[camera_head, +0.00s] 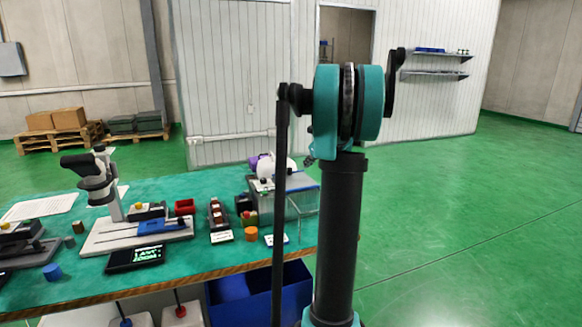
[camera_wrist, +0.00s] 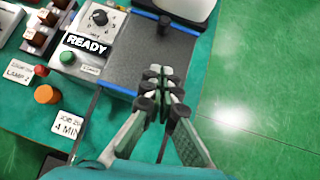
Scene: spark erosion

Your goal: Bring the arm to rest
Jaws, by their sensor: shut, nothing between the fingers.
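My gripper (camera_wrist: 160,80) shows in the wrist view with its fingers together and nothing between them. It points at a grey panel with blue edges (camera_wrist: 125,50) on the bench machine; I cannot tell how far above it the fingertips are. In the head view my arm (camera_head: 345,110) stands up at the centre right, with a teal joint on top and a thin dark link hanging down its left side. My gripper cannot be made out clearly there.
A green-topped bench (camera_head: 80,262) fills the left, holding a microscope (camera_head: 95,185), a fixture plate (camera_head: 100,238) and a dark display (camera_head: 135,258). A READY sign (camera_wrist: 86,44), a green button (camera_wrist: 67,57) and an orange cylinder (camera_wrist: 47,94) lie left of my gripper. Open green floor lies right.

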